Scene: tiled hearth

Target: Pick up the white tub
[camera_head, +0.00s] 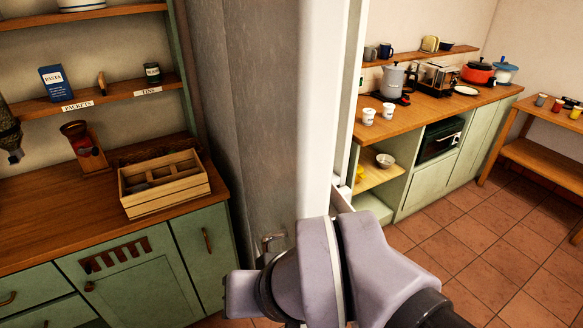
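Two small white tubs stand upright on the wooden counter in the room at right: one (369,117) nearer the front left corner, the other (388,110) just behind it to the right. Both seem to carry dark markings, too small to read. I cannot tell which one the task names. My arm fills the lower middle of the view, well short of the tubs. My gripper is not in view.
A pale wall end and white door frame (322,110) stand between the left cabinet and the right room. A kettle (393,80), toaster and red pot (477,72) share the tubs' counter. A wooden bench (545,155) stands far right. Tiled floor (490,255) is open.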

